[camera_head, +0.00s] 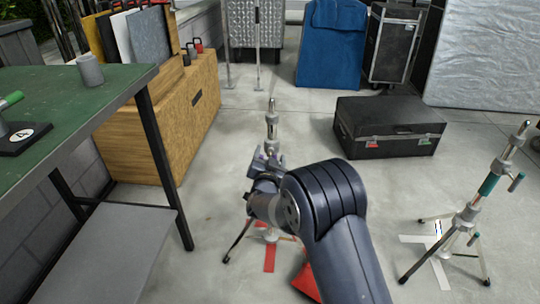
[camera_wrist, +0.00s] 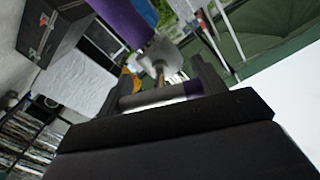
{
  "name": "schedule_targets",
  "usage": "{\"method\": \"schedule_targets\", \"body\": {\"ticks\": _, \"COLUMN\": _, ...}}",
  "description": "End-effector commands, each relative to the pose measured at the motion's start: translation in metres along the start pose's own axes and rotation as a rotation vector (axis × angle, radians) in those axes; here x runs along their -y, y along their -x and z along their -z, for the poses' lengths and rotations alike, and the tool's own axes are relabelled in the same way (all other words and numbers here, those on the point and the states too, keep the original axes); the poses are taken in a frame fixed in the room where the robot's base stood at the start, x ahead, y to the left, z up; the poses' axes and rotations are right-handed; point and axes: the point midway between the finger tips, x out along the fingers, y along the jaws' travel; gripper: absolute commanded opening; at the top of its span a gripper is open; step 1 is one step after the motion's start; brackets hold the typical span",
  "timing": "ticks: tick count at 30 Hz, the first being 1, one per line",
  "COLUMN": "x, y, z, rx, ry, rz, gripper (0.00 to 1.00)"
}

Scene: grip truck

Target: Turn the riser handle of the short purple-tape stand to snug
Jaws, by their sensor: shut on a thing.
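The stand with purple tape stands upright in the middle of the head view, its metal top (camera_head: 272,118) showing above my gripper (camera_head: 266,163). My arm hides most of its column and part of its legs. In the wrist view, the purple-taped tube (camera_wrist: 124,20) runs into a grey metal collar (camera_wrist: 160,58). The riser handle (camera_wrist: 150,98), a grey bar with a purple end, lies between the dark fingers of my gripper (camera_wrist: 166,80). The gripper is shut on this handle. How tight the handle is cannot be seen.
A teal-taped stand (camera_head: 490,185) stands at the right over white floor tape. Red floor tape (camera_head: 270,257) and a red object (camera_head: 306,283) lie near the purple-tape stand's feet. A black case (camera_head: 390,128) lies behind. A green-topped table (camera_head: 60,115) is at the left.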

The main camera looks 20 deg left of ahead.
Motion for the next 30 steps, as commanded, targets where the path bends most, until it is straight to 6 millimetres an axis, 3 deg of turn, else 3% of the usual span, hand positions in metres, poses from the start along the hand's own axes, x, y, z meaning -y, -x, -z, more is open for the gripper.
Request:
{"method": "schedule_targets", "body": {"ticks": 15, "x": 0.0000, "y": 0.0001, "z": 0.0006, "rx": 0.002, "ry": 0.326, "rz": -0.001, "gripper": 0.43}}
{"method": "schedule_targets", "body": {"ticks": 30, "x": -0.0005, "y": 0.0001, "z": -0.0002, "rx": 0.001, "ry": 0.399, "rz": -0.001, "gripper": 0.43}}
